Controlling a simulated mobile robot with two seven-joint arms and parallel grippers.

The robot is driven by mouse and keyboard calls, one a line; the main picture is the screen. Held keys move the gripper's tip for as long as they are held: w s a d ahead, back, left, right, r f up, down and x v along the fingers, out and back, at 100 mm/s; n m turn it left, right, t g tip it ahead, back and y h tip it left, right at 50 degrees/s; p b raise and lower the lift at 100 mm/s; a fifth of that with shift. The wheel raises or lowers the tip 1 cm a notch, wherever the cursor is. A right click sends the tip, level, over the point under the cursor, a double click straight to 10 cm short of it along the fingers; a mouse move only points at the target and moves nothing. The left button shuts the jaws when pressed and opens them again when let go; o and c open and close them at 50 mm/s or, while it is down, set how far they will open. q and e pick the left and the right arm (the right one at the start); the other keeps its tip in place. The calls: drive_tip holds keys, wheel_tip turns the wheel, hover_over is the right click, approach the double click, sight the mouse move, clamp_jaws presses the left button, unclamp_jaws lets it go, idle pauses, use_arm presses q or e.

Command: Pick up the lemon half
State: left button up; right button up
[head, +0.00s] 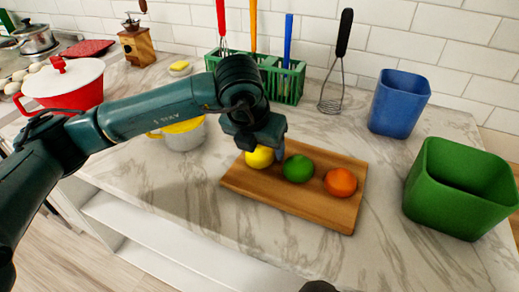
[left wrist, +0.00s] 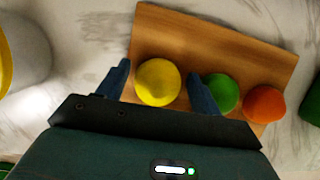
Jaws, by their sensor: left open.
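The yellow lemon half (head: 259,158) lies at the left end of the wooden cutting board (head: 322,214), partly hidden by my left gripper (head: 262,147) just above it. In the left wrist view the lemon half (left wrist: 158,84) shows as a round yellow shape between the two blue fingers of my open left gripper (left wrist: 159,70). The fingers stand apart on either side of it, with a gap to the left finger. Whether they reach down to its height is hard to tell.
A green lime (head: 298,169) sits close to the right finger, with an orange (head: 340,182) beyond it. A pot with yellow inside (head: 183,136) stands left of the board. A blue bin (head: 398,104) and a green bin (head: 458,190) stand right. The front counter is clear.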

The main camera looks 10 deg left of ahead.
use_arm(q)
drive_tip(key=shift+c, duration=0.2)
drive_tip(key=c, duration=0.7)
wheel_tip(320, 180, up, 10)
drive_tip(key=shift+r+b, duration=0.1)
drive_tip(key=shift+b, duration=0.2)
